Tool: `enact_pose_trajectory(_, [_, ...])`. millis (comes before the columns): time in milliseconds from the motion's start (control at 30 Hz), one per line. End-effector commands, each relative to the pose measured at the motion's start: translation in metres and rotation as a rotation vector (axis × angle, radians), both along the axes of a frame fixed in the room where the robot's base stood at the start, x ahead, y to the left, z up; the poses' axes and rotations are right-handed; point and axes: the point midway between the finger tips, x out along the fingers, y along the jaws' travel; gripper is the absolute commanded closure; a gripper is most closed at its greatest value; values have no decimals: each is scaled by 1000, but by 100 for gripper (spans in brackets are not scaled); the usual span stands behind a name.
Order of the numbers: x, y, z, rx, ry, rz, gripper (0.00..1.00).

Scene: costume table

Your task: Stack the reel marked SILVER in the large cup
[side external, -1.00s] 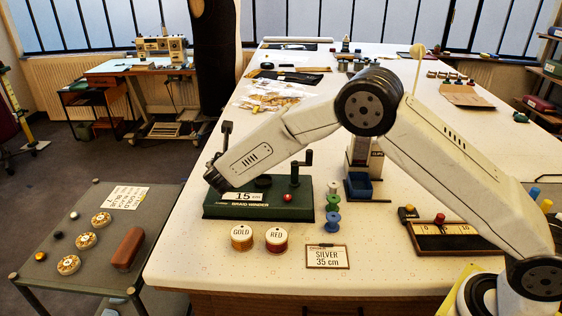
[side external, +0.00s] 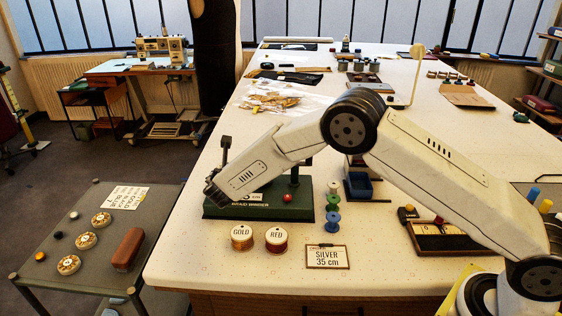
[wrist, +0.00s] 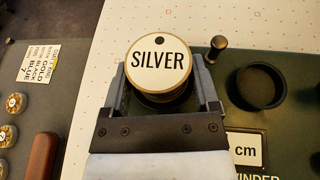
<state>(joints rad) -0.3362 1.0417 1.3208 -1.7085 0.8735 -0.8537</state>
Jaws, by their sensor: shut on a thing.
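The reel marked SILVER (wrist: 160,62) has a round white top with black lettering and a dark hole near its edge. My gripper (wrist: 160,84) is shut on it, one finger on each side. In the side external view the end of my arm (side external: 214,192) is over the left end of the green braid winder (side external: 255,212), and the reel is not visible there. A round black open cup (wrist: 258,86) stands on the winder, right of the reel in the wrist view and apart from it. It looks empty. My arm hides it in the side external view.
The GOLD reel (side external: 242,236) and RED reel (side external: 276,238) stand in front of the winder. A card reading SILVER 35 cm (side external: 327,257) lies near the table edge. Stacked spools (side external: 333,212) stand to the right.

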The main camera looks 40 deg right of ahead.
Motion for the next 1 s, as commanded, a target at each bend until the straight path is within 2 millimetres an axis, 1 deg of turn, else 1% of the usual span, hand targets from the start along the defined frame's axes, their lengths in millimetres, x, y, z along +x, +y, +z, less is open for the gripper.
enact_pose_trajectory(400, [0,0,-6,0,0,0,82])
enact_pose_trajectory(433, [0,0,-7,0,0,0,19])
enact_pose_trajectory(500, [0,0,-7,0,0,0,0])
enact_pose_trajectory(800, [0,0,-6,0,0,0,0])
enact_pose_trajectory(1000, [-1,1,2,0,0,1,0])
